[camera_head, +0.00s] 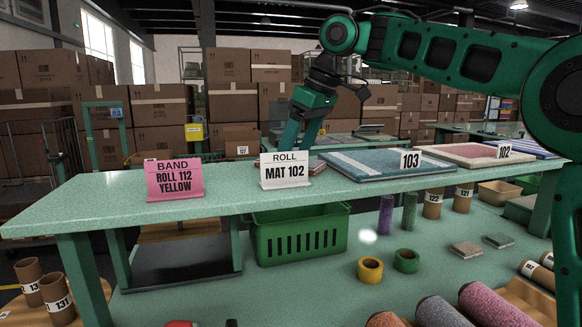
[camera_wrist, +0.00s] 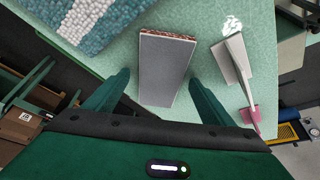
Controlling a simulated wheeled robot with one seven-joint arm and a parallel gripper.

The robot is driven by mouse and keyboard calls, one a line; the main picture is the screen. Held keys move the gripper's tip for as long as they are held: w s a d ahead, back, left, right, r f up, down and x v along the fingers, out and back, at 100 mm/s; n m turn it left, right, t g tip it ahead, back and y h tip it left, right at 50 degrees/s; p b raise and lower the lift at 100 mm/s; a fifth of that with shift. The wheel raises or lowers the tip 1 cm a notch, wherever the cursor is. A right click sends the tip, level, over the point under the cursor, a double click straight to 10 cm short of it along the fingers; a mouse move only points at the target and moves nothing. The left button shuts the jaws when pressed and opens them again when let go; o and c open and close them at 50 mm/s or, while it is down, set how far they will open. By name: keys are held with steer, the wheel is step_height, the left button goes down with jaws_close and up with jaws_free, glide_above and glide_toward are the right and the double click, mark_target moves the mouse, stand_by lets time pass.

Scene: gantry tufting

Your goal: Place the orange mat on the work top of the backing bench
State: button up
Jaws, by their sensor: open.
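In the wrist view a small slab (camera_wrist: 165,68) lies on the pale green table top, its grey back facing up. An orange-brown tufted edge shows at its far end, so it looks like the orange mat lying face down. My gripper (camera_wrist: 159,78) is open, with one finger on each side of the slab and gaps between. In the head view my gripper (camera_head: 297,137) points down behind the white "ROLL MAT 102" sign (camera_head: 286,171). A reddish bit of the slab (camera_head: 317,166) shows beside that sign. I cannot tell which surface is the backing bench.
A blue mat tagged 103 (camera_head: 372,164) lies right of the slab, and a pink mat tagged 102 (camera_head: 462,154) farther right. A pink sign (camera_head: 174,180) stands left. A green basket (camera_head: 299,237), yarn rolls and tape sit below. The table's left end is clear.

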steer(key=c, duration=1.3)
steer(key=shift+o, duration=0.2)
steer(key=shift+a+r, duration=0.1)
steer(key=shift+r, duration=0.05)
